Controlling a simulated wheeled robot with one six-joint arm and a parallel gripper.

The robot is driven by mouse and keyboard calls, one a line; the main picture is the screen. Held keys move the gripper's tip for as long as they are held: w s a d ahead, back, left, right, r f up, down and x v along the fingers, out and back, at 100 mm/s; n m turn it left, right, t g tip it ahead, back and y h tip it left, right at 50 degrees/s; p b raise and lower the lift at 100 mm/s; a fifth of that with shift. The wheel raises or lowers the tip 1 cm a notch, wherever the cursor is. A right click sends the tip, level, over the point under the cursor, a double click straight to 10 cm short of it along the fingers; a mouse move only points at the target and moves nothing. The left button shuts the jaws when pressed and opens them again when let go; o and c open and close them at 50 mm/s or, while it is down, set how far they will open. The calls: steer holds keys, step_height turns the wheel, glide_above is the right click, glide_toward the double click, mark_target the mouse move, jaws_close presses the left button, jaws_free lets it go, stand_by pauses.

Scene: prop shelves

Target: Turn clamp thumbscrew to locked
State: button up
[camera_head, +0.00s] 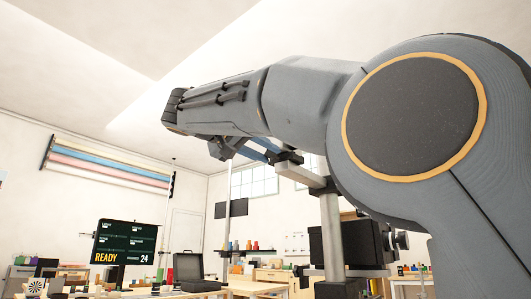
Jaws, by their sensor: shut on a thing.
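My arm reaches across the upper right of the head view, with its wrist end pointing left. My gripper (228,150) is below the wrist, small and partly covered by it. It is shut on what appears to be the clamp thumbscrew, at the end of the clamp arm. The clamp thumbscrew itself is too small and covered to make out, so its turn position cannot be told. The clamp arm (302,176) is a light grey bar on an upright grey post (332,232), just right of the gripper.
A black box-shaped device (366,243) stands by the post, below my arm. A dark screen (124,242) reads READY and 24. An open black case (193,273) sits on a table. A rack of coloured rolls (110,166) hangs on the left wall. Open air lies left of the wrist.

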steer(key=o, duration=1)
steer(key=shift+o, duration=0.2)
steer(key=v, duration=0.8)
steer(key=shift+p, duration=0.35)
steer(key=shift+w+f, duration=0.1)
